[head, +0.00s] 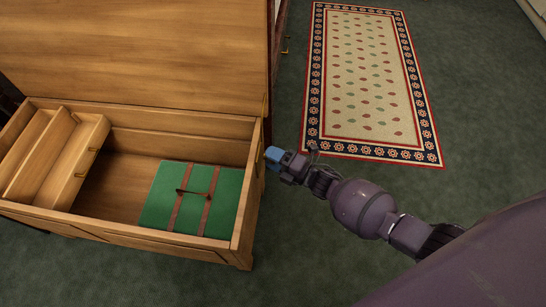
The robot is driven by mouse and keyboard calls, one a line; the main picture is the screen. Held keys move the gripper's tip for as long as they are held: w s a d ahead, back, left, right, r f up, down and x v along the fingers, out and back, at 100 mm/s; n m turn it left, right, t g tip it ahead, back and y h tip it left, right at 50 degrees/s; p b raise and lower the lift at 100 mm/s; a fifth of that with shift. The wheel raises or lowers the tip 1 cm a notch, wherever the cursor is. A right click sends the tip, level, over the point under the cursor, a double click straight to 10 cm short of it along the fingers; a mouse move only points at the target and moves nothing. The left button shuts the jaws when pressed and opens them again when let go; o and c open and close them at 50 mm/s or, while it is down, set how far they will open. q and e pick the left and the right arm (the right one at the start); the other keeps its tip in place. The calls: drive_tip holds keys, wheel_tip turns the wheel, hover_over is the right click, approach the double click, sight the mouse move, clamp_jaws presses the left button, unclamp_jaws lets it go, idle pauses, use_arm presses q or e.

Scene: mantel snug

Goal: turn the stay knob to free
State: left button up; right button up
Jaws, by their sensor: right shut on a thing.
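A wooden chest (120,240) stands at the left with its lid (140,45) raised. A small brass stay (264,106) shows at the lid's right edge, by the chest's back right corner. My right gripper (272,157) has blue fingertips and is at the outer face of the chest's right end wall. It is shut on the stay knob, which the fingers hide, so I cannot tell which way the knob points. My left gripper is not in view.
Inside the chest are a wooden sliding tray (88,148) at the left and a green case (158,200) with brown straps at the right. A patterned rug (372,80) lies on the green carpet (470,120). Open floor lies right of the chest.

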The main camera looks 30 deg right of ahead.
idle(0.5)
drive_tip(key=o, duration=0.9)
use_arm(q)
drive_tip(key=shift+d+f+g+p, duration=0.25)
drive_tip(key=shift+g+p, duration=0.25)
drive_tip(key=shift+p, duration=0.55)
use_arm(e)
drive_tip(key=v, duration=1)
drive_tip(key=shift+s+d, duration=0.2)
drive_tip(key=shift+s, duration=0.1)
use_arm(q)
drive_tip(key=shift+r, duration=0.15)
use_arm(e)
drive_tip(key=shift+f, duration=0.1)
